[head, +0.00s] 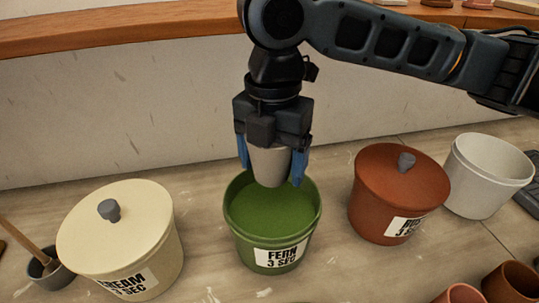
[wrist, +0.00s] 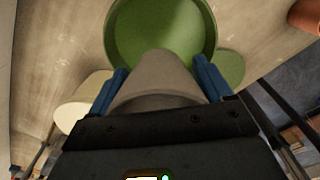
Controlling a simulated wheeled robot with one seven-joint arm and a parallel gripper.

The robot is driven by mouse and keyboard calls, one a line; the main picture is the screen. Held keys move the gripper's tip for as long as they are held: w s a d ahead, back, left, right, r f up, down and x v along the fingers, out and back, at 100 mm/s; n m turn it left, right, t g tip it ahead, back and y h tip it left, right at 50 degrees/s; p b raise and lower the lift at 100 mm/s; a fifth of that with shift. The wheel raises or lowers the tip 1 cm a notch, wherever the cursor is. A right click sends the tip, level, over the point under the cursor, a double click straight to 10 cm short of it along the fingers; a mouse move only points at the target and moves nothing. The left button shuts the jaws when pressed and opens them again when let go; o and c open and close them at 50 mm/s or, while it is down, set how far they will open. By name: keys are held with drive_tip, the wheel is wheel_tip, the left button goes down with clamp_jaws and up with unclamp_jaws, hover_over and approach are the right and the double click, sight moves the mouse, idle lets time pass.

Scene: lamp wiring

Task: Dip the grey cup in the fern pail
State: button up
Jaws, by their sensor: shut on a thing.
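The green fern pail (head: 272,253) stands uncovered on the bench, full of green liquid, with a label reading "FERN 3 SEC". It also shows at the top of the wrist view (wrist: 209,32). My gripper (head: 270,166) is shut on the grey cup (head: 269,165), with a blue finger on each side of it. The cup hangs over the pail's opening, and its lower end overlaps the far part of the liquid in the head view. In the wrist view the cup (wrist: 153,75) points toward the pail. I cannot tell whether its lower end touches the liquid.
A lidded cream pail (head: 125,235) stands left, and a lidded red-brown pail (head: 398,195) stands right. A white pail (head: 487,178) is at far right. Brown cups (head: 512,285) sit at the lower right. A grey pot with a stick (head: 48,270) is at lower left. A wooden shelf (head: 120,28) runs behind.

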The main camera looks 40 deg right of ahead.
drive_tip(key=shift+d+f, duration=0.1)
drive_tip(key=shift+f, duration=0.2)
wheel_tip(320, 180, down, 7)
drive_tip(key=b, duration=0.5)
drive_tip(key=shift+f, duration=0.15)
wheel_tip(320, 180, down, 6)
drive_tip(key=b, duration=0.4)
drive_tip(key=shift+r, duration=0.3)
drive_tip(key=shift+r, duration=0.1)
idle(1.0)
wheel_tip(320, 180, up, 6)
drive_tip(key=p, duration=0.5)
drive_tip(key=shift+r+p, duration=0.15)
drive_tip(key=shift+p, duration=0.15)
idle(0.7)
